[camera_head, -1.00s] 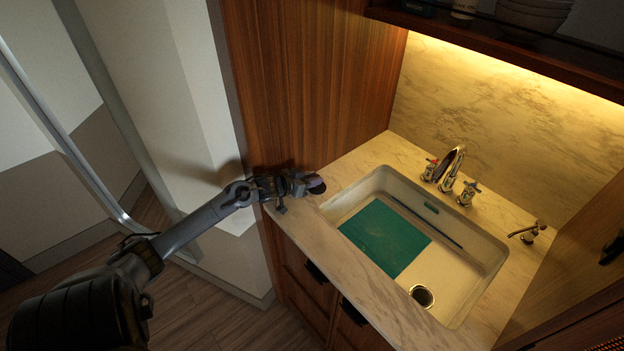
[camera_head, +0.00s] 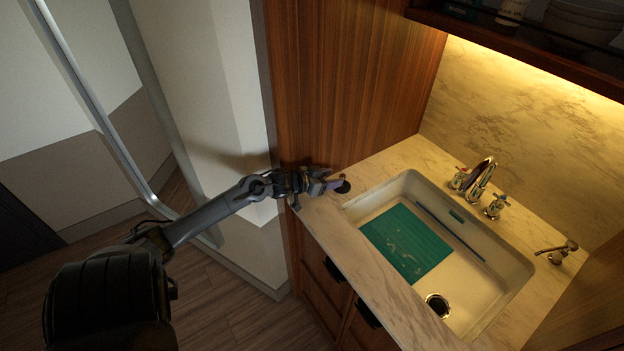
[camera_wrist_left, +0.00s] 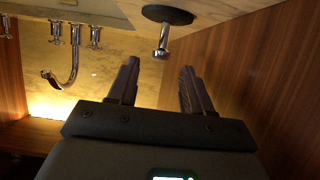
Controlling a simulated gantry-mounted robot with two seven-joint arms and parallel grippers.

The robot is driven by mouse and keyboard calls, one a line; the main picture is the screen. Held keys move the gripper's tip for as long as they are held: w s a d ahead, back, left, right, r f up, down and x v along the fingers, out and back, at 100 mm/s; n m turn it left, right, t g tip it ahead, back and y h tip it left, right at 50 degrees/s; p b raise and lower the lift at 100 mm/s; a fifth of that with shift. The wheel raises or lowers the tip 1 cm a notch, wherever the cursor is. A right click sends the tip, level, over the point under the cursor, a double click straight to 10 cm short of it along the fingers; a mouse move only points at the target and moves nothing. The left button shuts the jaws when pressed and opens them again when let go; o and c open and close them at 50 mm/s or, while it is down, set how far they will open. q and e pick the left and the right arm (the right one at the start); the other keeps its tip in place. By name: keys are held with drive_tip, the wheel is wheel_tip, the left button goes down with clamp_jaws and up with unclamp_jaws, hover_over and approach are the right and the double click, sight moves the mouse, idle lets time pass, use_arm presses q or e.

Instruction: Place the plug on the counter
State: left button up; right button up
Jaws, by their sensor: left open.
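The plug (camera_head: 342,187) is a dark round disc at the left end of the marble counter (camera_head: 385,165), between the wood panel and the sink. In the left wrist view the plug (camera_wrist_left: 167,14) shows its black disc and a chrome stem with a knob. The disc appears to lie flat on the counter. My left gripper (camera_head: 327,186) is open, just left of the plug. In the wrist view its two fingertips (camera_wrist_left: 159,66) are spread, with the knob just beyond the gap and apart from both fingers. My right gripper is not in view.
The sink (camera_head: 520,262) right of the plug holds a green mat (camera_head: 405,243) and has an open drain (camera_head: 437,305). A faucet (camera_head: 481,178) stands behind it. A tall wood panel (camera_head: 345,90) rises close behind my left gripper. The front counter strip is clear.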

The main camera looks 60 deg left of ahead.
use_arm(q)
drive_tip(key=p+v, duration=0.1)
drive_tip(key=v, duration=0.7)
drive_tip(key=shift+s, duration=0.2)
